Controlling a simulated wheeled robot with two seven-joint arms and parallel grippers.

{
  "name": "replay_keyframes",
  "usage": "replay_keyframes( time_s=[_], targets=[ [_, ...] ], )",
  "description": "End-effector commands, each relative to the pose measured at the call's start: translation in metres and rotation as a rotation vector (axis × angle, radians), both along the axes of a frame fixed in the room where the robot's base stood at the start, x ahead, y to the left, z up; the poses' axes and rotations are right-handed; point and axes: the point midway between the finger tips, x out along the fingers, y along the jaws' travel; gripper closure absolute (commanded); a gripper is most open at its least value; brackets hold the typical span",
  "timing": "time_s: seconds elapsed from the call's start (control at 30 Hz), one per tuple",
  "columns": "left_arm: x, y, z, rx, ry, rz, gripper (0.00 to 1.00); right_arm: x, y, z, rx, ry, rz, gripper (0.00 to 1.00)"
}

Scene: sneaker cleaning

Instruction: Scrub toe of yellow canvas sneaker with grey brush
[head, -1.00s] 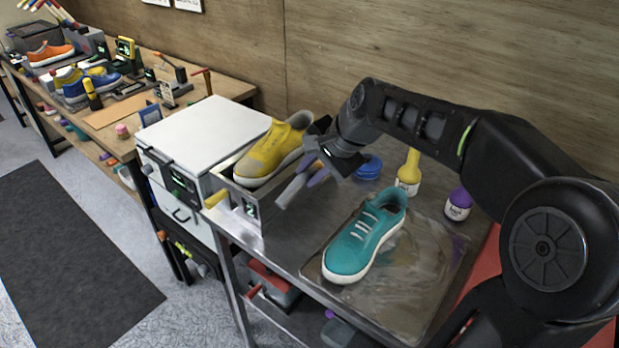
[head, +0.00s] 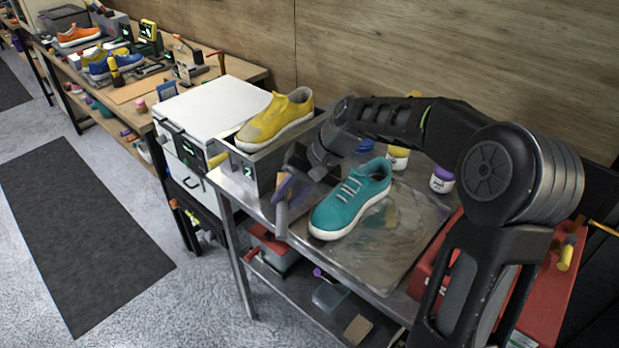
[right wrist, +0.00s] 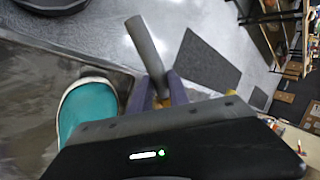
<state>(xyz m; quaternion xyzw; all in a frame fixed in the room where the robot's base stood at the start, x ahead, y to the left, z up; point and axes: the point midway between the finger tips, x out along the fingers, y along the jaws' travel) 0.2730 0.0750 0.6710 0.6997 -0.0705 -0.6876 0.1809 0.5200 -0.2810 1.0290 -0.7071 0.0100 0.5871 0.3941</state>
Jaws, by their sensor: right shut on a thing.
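The yellow canvas sneaker (head: 275,118) rests tilted in a grey open-topped box (head: 239,172) beside the white cabinet. Its toe points left and toward me, and is smudged with grey. My right gripper (head: 288,187) is shut on the grey brush (head: 282,217), in front of and below the sneaker and apart from it. In the right wrist view, purple fingers (right wrist: 160,92) hold the brush's grey round handle (right wrist: 147,48). I cannot make out the bristles. My left gripper is not in view.
A teal sneaker (head: 350,200) lies on a stained mat (head: 400,235), close to my right gripper. A white cabinet (head: 205,108) stands left of the box. Bottles (head: 442,180) stand behind the mat. A red box (head: 540,290) is at right. Floor in front is open.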

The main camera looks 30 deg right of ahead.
Motion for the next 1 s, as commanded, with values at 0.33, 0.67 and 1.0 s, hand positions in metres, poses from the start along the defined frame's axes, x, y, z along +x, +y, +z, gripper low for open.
replay_keyframes(
  time_s=[0.33, 0.67, 1.0],
  targets=[
    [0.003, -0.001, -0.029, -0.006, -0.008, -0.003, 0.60, 0.006, 0.076, -0.098, 0.010, -0.001, 0.553, 1.00],
    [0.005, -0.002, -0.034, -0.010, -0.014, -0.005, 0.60, 0.006, 0.082, -0.110, 0.007, -0.005, 0.609, 1.00],
    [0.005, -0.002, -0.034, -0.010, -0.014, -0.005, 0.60, 0.006, 0.083, -0.110, 0.007, -0.004, 0.607, 1.00]
  ],
)
